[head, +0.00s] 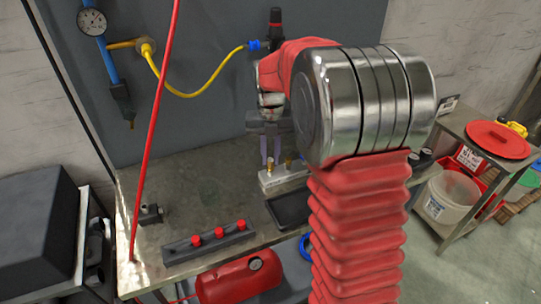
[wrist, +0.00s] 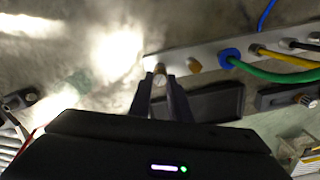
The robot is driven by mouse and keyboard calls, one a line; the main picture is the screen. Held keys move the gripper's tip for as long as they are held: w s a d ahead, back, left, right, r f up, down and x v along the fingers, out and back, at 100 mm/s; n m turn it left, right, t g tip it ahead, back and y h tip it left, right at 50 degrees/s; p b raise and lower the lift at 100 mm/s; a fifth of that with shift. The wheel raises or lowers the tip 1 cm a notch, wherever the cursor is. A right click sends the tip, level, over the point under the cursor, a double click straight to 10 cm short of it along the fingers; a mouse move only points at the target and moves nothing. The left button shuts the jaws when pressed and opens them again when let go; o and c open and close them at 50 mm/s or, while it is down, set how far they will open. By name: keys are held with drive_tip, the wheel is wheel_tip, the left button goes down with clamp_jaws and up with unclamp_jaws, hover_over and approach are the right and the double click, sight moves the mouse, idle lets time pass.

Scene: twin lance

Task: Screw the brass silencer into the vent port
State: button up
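My gripper (head: 270,160) points down over the left end of the pale manifold block (head: 272,184) on the bench. Its two dark fingers (wrist: 160,82) stand on either side of the small brass silencer (wrist: 160,69) and look closed on it. In the head view the silencer (head: 269,165) shows upright at the fingertips, above the block's left end. The manifold also shows in the wrist view (wrist: 208,54). The vent port under the silencer is hidden, and I cannot tell how far the silencer sits in it. A second brass fitting (wrist: 194,65) is just to the right.
Green (wrist: 265,74), yellow and black hoses plug into the manifold farther right. A black tray (head: 290,209) lies in front of the block. A dark rail with red knobs (head: 210,239) sits at the front left. A red hose (head: 153,120) hangs at left; the bench's left middle is clear.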

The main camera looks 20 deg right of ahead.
clamp_jaws()
drive_tip(key=m, duration=0.5)
drive_tip(key=shift+d+m, duration=0.15)
drive_tip(key=shift+m, duration=0.25)
drive_tip(key=m, duration=0.3)
drive_tip(key=shift+m, duration=0.3)
drive_tip(key=m, duration=0.3)
drive_tip(key=shift+m, duration=0.4)
drive_tip(key=m, duration=0.5)
drive_tip(key=shift+w+m, duration=0.1)
drive_tip(key=shift+m, duration=0.3)
drive_tip(key=m, duration=0.6)
